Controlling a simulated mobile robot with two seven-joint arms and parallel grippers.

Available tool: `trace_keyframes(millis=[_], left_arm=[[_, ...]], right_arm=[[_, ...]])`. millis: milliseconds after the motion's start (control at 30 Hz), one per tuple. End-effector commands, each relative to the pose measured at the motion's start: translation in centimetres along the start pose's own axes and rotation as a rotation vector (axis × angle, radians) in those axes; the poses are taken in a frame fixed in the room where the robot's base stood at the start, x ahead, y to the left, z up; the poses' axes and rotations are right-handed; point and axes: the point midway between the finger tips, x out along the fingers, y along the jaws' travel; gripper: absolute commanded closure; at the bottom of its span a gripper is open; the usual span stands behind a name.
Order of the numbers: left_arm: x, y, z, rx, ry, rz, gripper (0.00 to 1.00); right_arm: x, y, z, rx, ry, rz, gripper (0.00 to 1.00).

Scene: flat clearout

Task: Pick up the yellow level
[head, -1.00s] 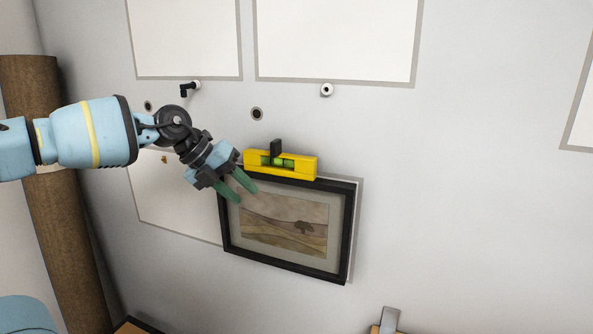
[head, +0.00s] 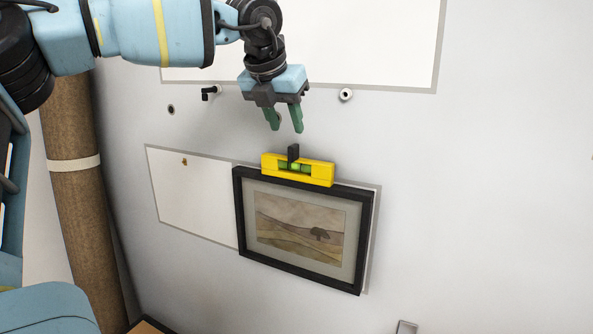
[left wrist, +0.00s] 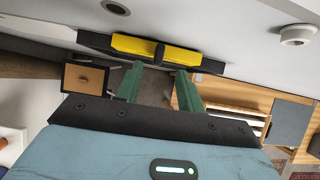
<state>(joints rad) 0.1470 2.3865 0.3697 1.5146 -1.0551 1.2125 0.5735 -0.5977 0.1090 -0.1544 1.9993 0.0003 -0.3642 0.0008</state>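The yellow level (head: 318,173) rests on the top edge of a black-framed picture (head: 310,262) on the wall. It has a green vial in its face and a black upright handle (head: 293,153) on top. In the left wrist view the yellow level (left wrist: 190,57) lies just beyond the fingertips, with the black handle across its middle. My left gripper (head: 285,130) points down, open and empty, a little above the handle and apart from it. In the left wrist view its green fingers (left wrist: 155,70) are spread with a gap between them. My right gripper is not in view.
A white knob (head: 346,94) and a black hook (head: 210,93) stick out of the wall near my left gripper. Pale panels (head: 190,190) are on the wall. A brown column (head: 75,210) stands at the left.

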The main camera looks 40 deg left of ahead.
Motion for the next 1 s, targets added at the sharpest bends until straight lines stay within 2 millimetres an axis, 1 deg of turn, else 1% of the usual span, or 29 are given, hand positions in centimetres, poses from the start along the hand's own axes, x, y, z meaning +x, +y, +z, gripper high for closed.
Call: trace_keyframes(millis=[67,233,333,533,600,700,967,1000], left_arm=[[0.7,0.0,0.0,0.0,0.001,0.0,0.62],[1.1,0.0,0.0,0.0,0.0,-0.001,0.62],[1.7,0.1,0.1,0.0,0.002,-0.001,0.62],[3.9,0.2,0.6,0.0,0.001,-0.002,0.62],[4.9,0.2,0.5,0.001,0.002,-0.001,0.62],[5.8,0.2,0.6,0.0,0.0,-0.001,0.62],[6.1,0.2,0.6,-0.001,0.0,-0.001,0.62],[6.1,0.2,0.6,-0.001,0.0,-0.001,0.63]], right_arm=[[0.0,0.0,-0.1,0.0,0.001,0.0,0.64],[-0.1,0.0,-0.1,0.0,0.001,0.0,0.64],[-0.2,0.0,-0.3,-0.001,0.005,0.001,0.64],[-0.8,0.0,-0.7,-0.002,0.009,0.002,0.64],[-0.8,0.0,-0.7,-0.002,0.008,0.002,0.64],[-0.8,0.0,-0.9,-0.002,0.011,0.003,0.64],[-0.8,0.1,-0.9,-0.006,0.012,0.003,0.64],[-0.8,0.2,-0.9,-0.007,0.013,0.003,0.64]])
